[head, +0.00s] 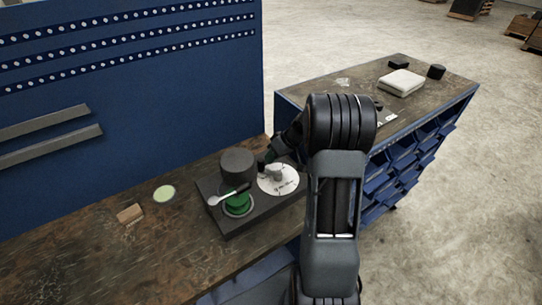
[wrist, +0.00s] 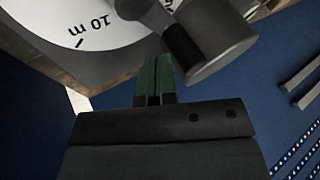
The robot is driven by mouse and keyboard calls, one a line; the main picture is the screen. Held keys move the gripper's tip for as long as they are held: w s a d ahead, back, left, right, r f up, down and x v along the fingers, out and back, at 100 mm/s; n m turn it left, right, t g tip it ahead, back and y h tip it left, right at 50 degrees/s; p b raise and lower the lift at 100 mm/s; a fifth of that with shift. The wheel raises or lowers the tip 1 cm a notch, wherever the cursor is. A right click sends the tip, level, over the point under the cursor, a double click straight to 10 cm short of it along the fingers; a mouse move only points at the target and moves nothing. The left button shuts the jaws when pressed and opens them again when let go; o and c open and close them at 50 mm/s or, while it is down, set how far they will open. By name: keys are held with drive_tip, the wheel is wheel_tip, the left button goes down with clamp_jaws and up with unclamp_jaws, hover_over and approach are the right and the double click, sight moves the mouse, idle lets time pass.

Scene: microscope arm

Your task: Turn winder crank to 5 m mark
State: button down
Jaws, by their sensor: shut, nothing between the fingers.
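The winder has a dark base (head: 228,223) on the bench, with a black cylinder (head: 238,165), a green spool (head: 237,208) and a white dial (head: 291,184). A pale-ended lever (head: 225,197) lies over the spool. A grey part (head: 274,173) stands on the dial. In the wrist view the dial (wrist: 50,25) shows a "10 m" mark, and a grey crank-like part (wrist: 218,45) with a dark band reaches over it. My gripper (wrist: 155,62) is shut and empty, its green fingertips beside this part; I cannot tell whether they touch. It also shows beside the dial (head: 262,164).
A pale green disc (head: 164,193) and a wooden block (head: 130,213) lie left of the winder. A blue panel (head: 130,90) rises behind. A second bench holds a white box (head: 402,83) and a black item (head: 437,71). The bench's left part is clear.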

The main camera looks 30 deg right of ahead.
drive_tip(key=shift+a, duration=0.3)
drive_tip(key=shift+s+a+f+n+b, duration=0.1)
drive_tip(key=shift+a+f+n+b, duration=0.2)
drive_tip(key=shift+b, duration=0.5)
drive_tip(key=shift+s+a+n+g+b, duration=0.1)
drive_tip(key=shift+a+n+g+b, duration=0.15)
drive_tip(key=shift+b, duration=0.3)
drive_tip(key=shift+s+a+r+n+g+y+b, duration=0.1)
drive_tip(key=shift+a+r+n+g+y+b, duration=0.15)
drive_tip(key=shift+n+g+b, duration=0.25)
drive_tip(key=shift+r, duration=0.1)
drive_tip(key=shift+d, duration=0.1)
